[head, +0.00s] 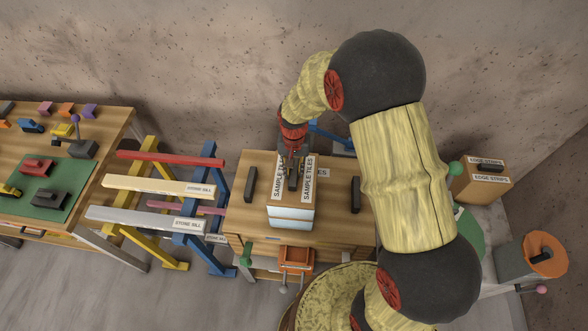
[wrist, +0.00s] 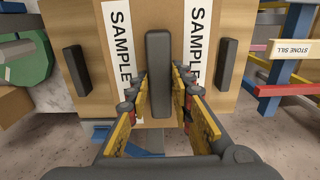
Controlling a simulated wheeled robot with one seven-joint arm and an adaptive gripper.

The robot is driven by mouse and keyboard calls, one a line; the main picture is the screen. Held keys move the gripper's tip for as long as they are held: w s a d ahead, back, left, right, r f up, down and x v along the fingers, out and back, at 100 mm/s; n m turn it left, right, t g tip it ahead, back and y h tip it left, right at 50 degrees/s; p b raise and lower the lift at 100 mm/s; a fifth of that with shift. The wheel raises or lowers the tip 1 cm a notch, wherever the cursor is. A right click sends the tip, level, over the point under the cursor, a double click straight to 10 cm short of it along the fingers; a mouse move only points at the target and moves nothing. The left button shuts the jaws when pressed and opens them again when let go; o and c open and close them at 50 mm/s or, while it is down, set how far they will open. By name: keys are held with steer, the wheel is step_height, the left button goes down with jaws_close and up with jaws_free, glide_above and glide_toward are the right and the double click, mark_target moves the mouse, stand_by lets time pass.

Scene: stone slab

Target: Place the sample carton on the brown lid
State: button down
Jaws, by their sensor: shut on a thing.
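The sample carton (head: 291,216) is a box with a brown top, a pale front and two white "SAMPLE TILES" labels. My gripper (head: 292,176) is over its top, shut on the carton's dark upright handle. In the wrist view the handle (wrist: 158,75) stands between the yellow-sided fingers of my gripper (wrist: 160,92). The carton is over a brown wooden top (head: 238,205) with a black handle on either side, which looks like the brown lid. I cannot tell whether the carton touches it. My gripper hides part of the carton's top.
An orange vise (head: 297,260) is at the front of the wooden stand. Trestles with stone sills (head: 158,186) stand at left, beside a workbench with a green mat (head: 70,185). An edge strips carton (head: 482,182) and an orange-topped bin (head: 530,255) are at right.

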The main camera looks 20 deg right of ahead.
steer(key=shift+r, duration=0.1)
steer(key=c, duration=1.6)
jaws_free()
steer(key=shift+f, duration=0.2)
